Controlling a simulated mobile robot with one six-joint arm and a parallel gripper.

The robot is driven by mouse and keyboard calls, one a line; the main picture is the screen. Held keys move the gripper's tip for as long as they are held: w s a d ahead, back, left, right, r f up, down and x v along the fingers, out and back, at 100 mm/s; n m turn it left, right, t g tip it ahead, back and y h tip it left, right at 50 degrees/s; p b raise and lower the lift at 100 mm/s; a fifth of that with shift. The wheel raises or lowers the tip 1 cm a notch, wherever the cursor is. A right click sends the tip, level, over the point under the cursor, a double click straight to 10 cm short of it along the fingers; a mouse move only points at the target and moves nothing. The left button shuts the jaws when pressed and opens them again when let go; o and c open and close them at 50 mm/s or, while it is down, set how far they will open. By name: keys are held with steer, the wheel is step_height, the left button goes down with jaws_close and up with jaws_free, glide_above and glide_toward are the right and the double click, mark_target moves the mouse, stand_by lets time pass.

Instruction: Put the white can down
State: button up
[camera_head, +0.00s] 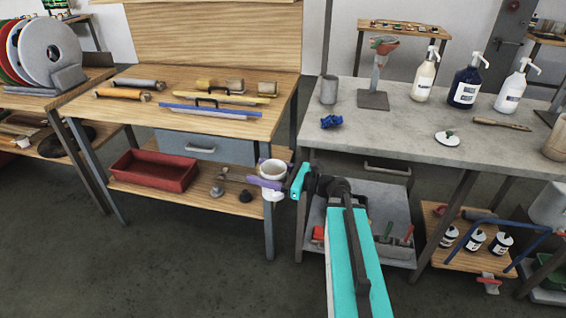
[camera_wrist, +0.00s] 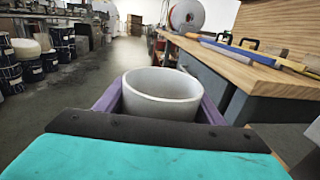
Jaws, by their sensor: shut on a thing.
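The white can (camera_head: 274,170) is an open-topped cylinder. My gripper (camera_head: 268,183) is shut on it, with purple fingers on both sides, and holds it upright in the air in front of the right front corner of the wooden workbench (camera_head: 215,80). In the wrist view the can (camera_wrist: 162,92) sits between the purple fingers (camera_wrist: 162,102), and its inside looks empty. The wooden bench top (camera_wrist: 262,75) is to its right in that view. The can's lower part is hidden there by my gripper.
Rollers and long blue and yellow tools (camera_head: 210,110) lie on the wooden bench; its left front is clear. A red tray (camera_head: 153,171) is on its lower shelf. The grey table (camera_head: 400,135) at right holds pump bottles (camera_head: 466,85), a blue crumpled thing (camera_head: 331,121) and a grey cup (camera_head: 329,90).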

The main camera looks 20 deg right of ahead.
steer(key=s+a+f+n+g+y, duration=0.1)
steer(key=a, duration=0.6)
steer(key=shift+f+n+g+y, duration=0.15)
steer(key=shift+n+g+y, duration=0.15)
steer(key=shift+g+y, duration=0.1)
steer(key=shift+d, duration=0.1)
